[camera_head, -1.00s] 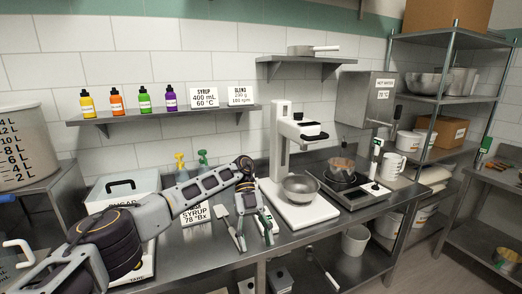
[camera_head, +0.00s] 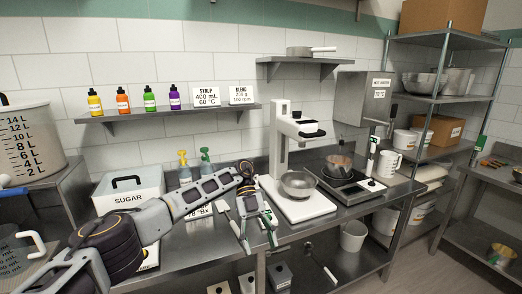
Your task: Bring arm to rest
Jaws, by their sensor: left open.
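My left arm comes in from the lower left. My left gripper (camera_head: 258,240) points down in front of the metal counter (camera_head: 195,252), near its front edge. Its fingers are apart and I see nothing held between them. A pale spatula-like tool (camera_head: 224,208) shows just left of the gripper, partly hidden by it. I cannot tell whether the fingertips touch the counter. My right gripper is not in view.
The steel bowl (camera_head: 298,184) on the white mixer stand (camera_head: 279,140) is right of the gripper. A dark hotplate (camera_head: 345,187) with a pot stands further right. The sugar bin (camera_head: 127,187) is behind my arm. Bottles stand on the wall shelf (camera_head: 150,113).

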